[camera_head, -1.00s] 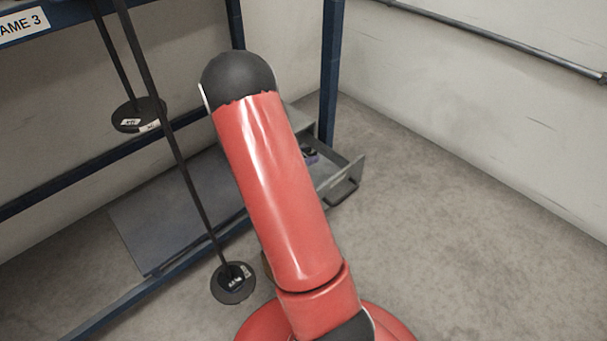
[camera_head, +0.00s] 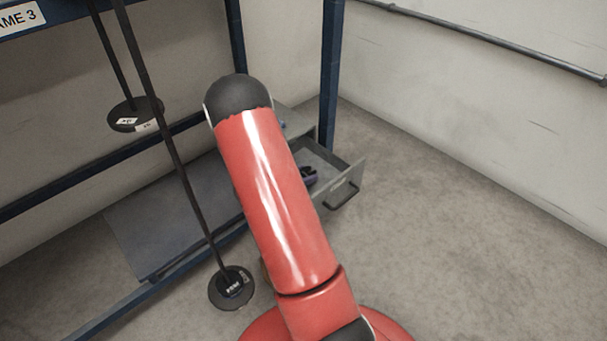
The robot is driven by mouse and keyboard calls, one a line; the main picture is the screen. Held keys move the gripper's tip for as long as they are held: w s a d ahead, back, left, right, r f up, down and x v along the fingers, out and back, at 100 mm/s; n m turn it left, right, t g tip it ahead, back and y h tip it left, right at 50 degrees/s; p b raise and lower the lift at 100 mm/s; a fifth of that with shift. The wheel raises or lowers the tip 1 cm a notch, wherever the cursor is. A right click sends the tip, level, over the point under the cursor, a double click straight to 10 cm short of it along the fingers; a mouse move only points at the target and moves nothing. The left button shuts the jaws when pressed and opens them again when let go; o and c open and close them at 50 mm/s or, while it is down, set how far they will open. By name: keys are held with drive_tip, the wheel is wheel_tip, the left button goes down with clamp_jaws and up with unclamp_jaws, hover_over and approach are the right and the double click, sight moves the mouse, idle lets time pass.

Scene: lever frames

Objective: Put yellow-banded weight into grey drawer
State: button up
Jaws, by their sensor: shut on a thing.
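The grey drawer (camera_head: 348,178) is pulled open from a grey cabinet beneath the blue frame, right of my red arm. Its handle is on its right front face. A small dark and purplish shape (camera_head: 308,176) shows at the drawer's left part, beside my arm's edge. I cannot tell what it is or whether it lies in the drawer. No yellow-banded weight shows. My gripper is not visible; my own arm covers the middle of the view and part of the cabinet and drawer.
Two dark rods hang at the left, with black discs at their ends, one higher (camera_head: 136,115) and one lower (camera_head: 231,288). A blue frame post (camera_head: 331,60) stands behind the drawer. A grey panel (camera_head: 150,235) lies low at the left. The floor at right is clear.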

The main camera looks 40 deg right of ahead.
drive_tip(key=shift+s+a+f, duration=0.1)
drive_tip(key=shift+f, duration=0.45)
drive_tip(key=o, duration=1)
drive_tip(key=shift+s+f, duration=0.1)
drive_tip(key=shift+f, duration=0.05)
drive_tip(key=shift+a+r, duration=0.1)
drive_tip(key=shift+r, duration=0.6)
drive_tip(key=p+v, duration=0.2)
drive_tip(key=v, duration=0.5)
drive_tip(key=shift+r, duration=0.25)
